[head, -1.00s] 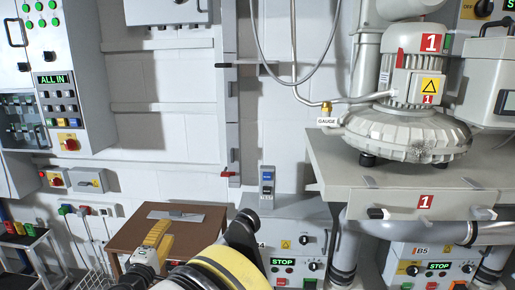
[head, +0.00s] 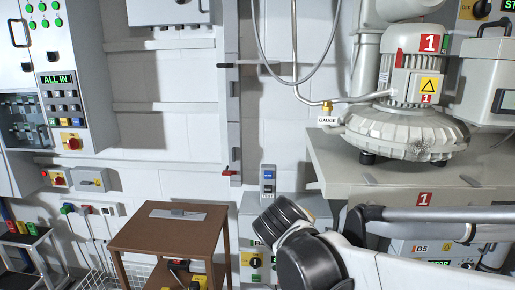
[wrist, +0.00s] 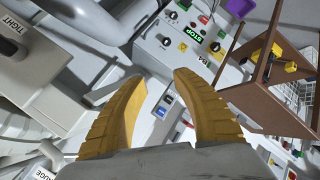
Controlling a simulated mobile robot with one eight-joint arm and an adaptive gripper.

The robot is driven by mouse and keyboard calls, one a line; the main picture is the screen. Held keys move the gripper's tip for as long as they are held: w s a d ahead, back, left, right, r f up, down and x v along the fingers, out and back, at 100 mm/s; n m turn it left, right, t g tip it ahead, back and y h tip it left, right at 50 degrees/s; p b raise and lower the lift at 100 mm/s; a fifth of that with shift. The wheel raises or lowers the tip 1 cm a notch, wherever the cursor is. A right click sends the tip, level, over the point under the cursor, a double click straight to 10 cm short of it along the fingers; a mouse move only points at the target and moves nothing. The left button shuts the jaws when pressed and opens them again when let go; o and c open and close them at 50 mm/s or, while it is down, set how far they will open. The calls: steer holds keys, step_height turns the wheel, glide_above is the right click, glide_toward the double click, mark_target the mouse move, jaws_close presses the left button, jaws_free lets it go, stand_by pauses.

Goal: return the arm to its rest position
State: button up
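My gripper (wrist: 160,77) shows in the wrist view with its two yellow ribbed fingers spread apart. Nothing is held between them; the wall and a grey control box show through the gap. In the head view, black and white links of my arm (head: 310,262) cross the lower right. My gripper is not visible in the head view.
A brown table (head: 165,234) stands at lower left with a grey plate (head: 177,214) on top. The blower (head: 405,130) marked 1 sits on a grey bench (head: 340,172) at right. A gauge label (head: 327,120) hangs beside it. My arm passes in front of the bench's lower part.

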steer(key=s+d+f+m+g+y, duration=0.1)
steer(key=s+d+f+m, duration=0.1)
steer(key=s, duration=0.8)
steer(key=s+d+f+m+g+y, duration=0.1)
steer(key=s+d+m, duration=0.4)
steer(key=s, duration=0.6)
step_height(320, 180, down, 2)
steer(key=shift+d+y, duration=0.7)
steer(key=shift+d, duration=0.05)
